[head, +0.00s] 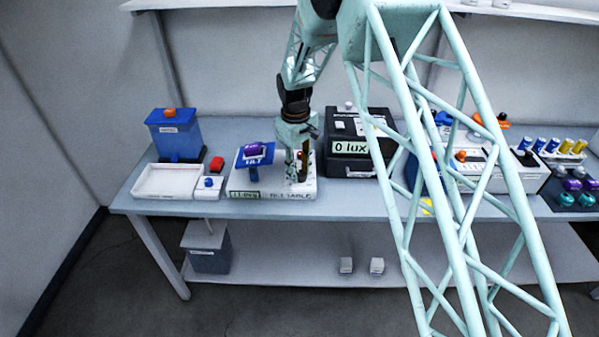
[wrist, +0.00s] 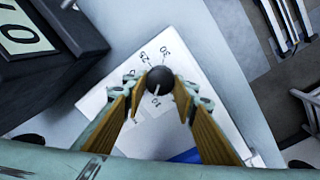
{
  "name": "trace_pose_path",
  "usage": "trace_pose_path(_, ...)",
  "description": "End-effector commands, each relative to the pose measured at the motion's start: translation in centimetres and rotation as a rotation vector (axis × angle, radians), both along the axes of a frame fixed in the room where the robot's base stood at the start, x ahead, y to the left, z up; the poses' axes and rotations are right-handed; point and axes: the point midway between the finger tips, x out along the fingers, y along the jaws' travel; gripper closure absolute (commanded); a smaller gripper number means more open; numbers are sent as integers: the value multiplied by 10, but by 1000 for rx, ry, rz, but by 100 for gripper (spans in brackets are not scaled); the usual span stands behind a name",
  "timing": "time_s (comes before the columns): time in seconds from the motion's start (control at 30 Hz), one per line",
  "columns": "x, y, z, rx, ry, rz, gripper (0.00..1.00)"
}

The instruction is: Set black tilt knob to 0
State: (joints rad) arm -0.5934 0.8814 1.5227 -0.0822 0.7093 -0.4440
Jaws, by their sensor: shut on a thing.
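The black tilt knob (wrist: 160,80) is a dark round ball in the wrist view, on a white panel with printed scale numbers around it. A short white mark on it points down toward a number that looks like 10. The fingers of my gripper (wrist: 160,84) are on both sides of the knob, shut on it. In the head view my gripper (head: 303,172) reaches down over the right part of the white tilt unit (head: 275,194), hiding the knob. The blue tilt platform (head: 255,155) leans on its left. A small green readout (head: 245,194) on its front is too small to read surely.
A black box reading 0 lux (head: 350,147) stands close to the right of my gripper. A white tray (head: 166,182), a blue bin (head: 174,131) and a small box with a blue button (head: 209,187) are at the left. The bench's front strip is clear.

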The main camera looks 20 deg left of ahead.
Motion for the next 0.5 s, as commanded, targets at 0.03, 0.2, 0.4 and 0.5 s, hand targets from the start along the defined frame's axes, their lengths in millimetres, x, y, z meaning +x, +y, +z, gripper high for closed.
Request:
trace_pose_path(0.03, 0, 0, 0, 0, 0, 31, 84)
trace_pose_path(0.2, -1, 0, 0, 0, 1, 154, 84)
trace_pose_path(0.4, -1, 0, 0, 0, 0, 298, 84)
trace_pose_path(0.5, -1, -1, 0, 0, -1, 369, 84)
